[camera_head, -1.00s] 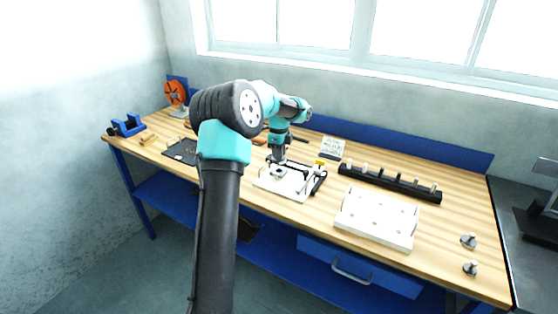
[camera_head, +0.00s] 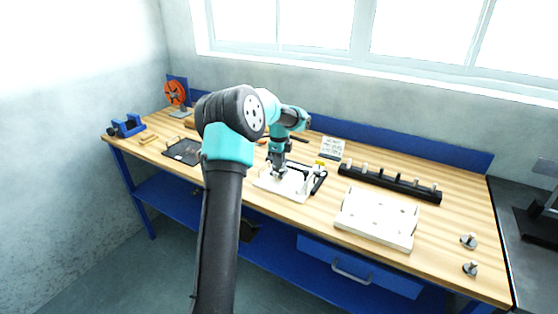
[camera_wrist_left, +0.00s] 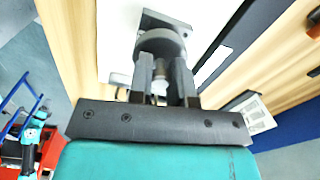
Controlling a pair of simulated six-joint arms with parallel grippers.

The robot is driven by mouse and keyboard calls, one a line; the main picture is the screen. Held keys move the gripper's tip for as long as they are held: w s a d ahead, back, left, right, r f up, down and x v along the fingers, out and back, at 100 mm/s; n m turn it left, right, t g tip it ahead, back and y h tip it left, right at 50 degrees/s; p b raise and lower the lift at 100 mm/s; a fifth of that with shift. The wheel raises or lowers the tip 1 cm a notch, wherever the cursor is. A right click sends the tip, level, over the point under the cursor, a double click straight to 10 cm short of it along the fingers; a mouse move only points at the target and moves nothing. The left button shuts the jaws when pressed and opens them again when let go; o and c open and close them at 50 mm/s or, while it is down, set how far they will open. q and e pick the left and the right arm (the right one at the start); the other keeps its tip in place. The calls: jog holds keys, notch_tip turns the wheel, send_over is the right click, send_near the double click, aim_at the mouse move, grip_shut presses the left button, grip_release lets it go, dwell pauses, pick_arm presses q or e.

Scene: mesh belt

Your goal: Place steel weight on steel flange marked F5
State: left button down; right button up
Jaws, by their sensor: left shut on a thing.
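My left gripper (camera_head: 278,172) points down over the white board (camera_head: 298,195) at the middle of the bench. In the left wrist view my left gripper (camera_wrist_left: 161,78) is shut on the knob of a round grey steel weight (camera_wrist_left: 150,42). The weight's disc lies beyond the fingertips, over or against a dark square-cornered plate (camera_wrist_left: 175,22), which may be the flange. I cannot tell whether they touch. No F5 mark is readable, and the gripper hides much of this spot in the head view. My right gripper is not in view.
A black clamp-like frame (camera_head: 319,181) with a yellow knob stands at the board's right. A black rack of pegs (camera_head: 390,184) and a white block (camera_head: 376,220) are further right. Two knobbed steel pieces (camera_head: 468,241) stand near the right edge. A dark tray (camera_head: 183,151) lies left.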

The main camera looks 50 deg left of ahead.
pick_arm(q)
jog(key=shift+f, duration=0.55)
jog(key=c, duration=1.1)
grip_release()
jog(key=shift+o, duration=0.2)
jog(key=shift+r, duration=0.1)
notch_tip(320, 180, up, 13)
